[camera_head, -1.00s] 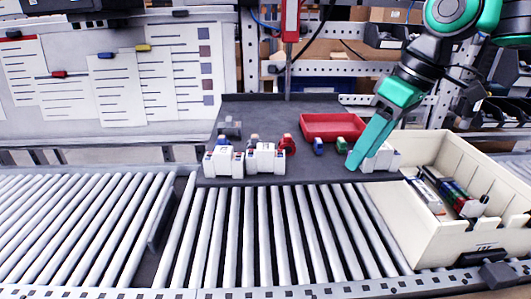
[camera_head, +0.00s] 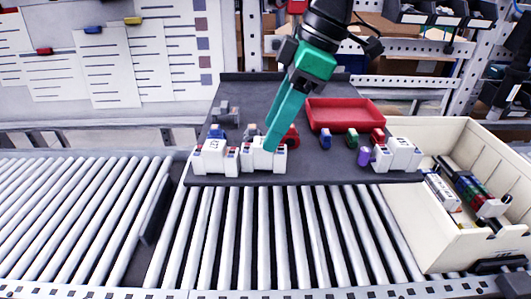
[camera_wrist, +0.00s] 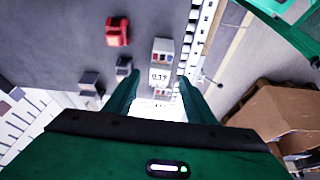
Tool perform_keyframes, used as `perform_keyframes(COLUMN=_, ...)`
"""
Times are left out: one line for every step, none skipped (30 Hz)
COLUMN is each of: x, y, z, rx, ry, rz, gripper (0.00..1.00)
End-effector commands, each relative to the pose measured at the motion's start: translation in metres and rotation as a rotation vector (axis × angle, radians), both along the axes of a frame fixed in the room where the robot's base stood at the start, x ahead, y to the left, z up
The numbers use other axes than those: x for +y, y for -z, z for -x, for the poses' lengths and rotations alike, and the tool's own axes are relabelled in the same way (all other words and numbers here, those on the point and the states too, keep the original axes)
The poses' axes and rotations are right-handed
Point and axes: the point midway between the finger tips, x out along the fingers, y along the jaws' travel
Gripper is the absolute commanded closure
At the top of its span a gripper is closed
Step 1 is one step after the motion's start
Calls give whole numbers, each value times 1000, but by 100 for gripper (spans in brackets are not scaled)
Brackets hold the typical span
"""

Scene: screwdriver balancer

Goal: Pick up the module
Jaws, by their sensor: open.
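In the head view, white modules stand along the front edge of the dark tray (camera_head: 330,178): one at the left (camera_head: 214,158), one in the middle (camera_head: 250,160), and one at the right (camera_head: 398,156). My gripper (camera_head: 268,147) points down at the middle module, and its fingers cover part of it. In the wrist view the open fingers (camera_wrist: 157,84) stand either side of a white module (camera_wrist: 157,108), partly hidden by my gripper body. A labelled white module (camera_wrist: 160,65) lies just ahead of the fingertips. I cannot tell whether the fingers touch either module.
A red bin (camera_head: 345,114) sits at the tray's back right. Small blue, red, green and purple parts (camera_head: 364,156) stand near the modules. A cream crate (camera_head: 440,225) with parts is at the right. Roller conveyors (camera_head: 270,240) run in front.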

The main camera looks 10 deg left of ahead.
Motion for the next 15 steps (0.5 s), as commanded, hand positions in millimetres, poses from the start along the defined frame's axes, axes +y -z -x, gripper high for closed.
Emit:
perform_keyframes(x=1, y=2, z=0, rx=0, ry=1, rz=1, gripper=50)
perform_keyframes(x=1, y=4, z=0, rx=0, ry=1, rz=1, gripper=50)
perform_keyframes(x=3, y=6, z=0, rx=1, ry=0, rz=1, gripper=50)
perform_keyframes(x=4, y=9, z=0, rx=1, ry=0, rz=1, gripper=50)
perform_keyframes(x=6, y=13, z=1, rx=2, ry=0, rz=2, gripper=50)
perform_keyframes(x=8, y=19, z=1, rx=2, ry=-1, rz=2, gripper=50)
perform_keyframes(x=10, y=23, z=1, rx=2, ry=-1, rz=2, gripper=50)
perform_keyframes(x=12, y=27, z=1, rx=3, ry=0, rz=2, gripper=50)
perform_keyframes(x=14, y=32, z=1, rx=2, ry=0, rz=2, gripper=50)
perform_keyframes(x=16, y=36, z=1, rx=2, ry=-1, rz=2, gripper=50)
perform_keyframes(x=17, y=39, z=1, rx=2, ry=0, rz=2, gripper=50)
perform_keyframes(x=19, y=42, z=2, rx=2, ry=0, rz=1, gripper=50)
perform_keyframes(x=20, y=44, z=2, rx=1, ry=1, rz=1, gripper=50)
perform_keyframes(x=20, y=46, z=1, rx=0, ry=1, rz=1, gripper=50)
perform_keyframes(x=21, y=48, z=1, rx=0, ry=1, rz=1, gripper=50)
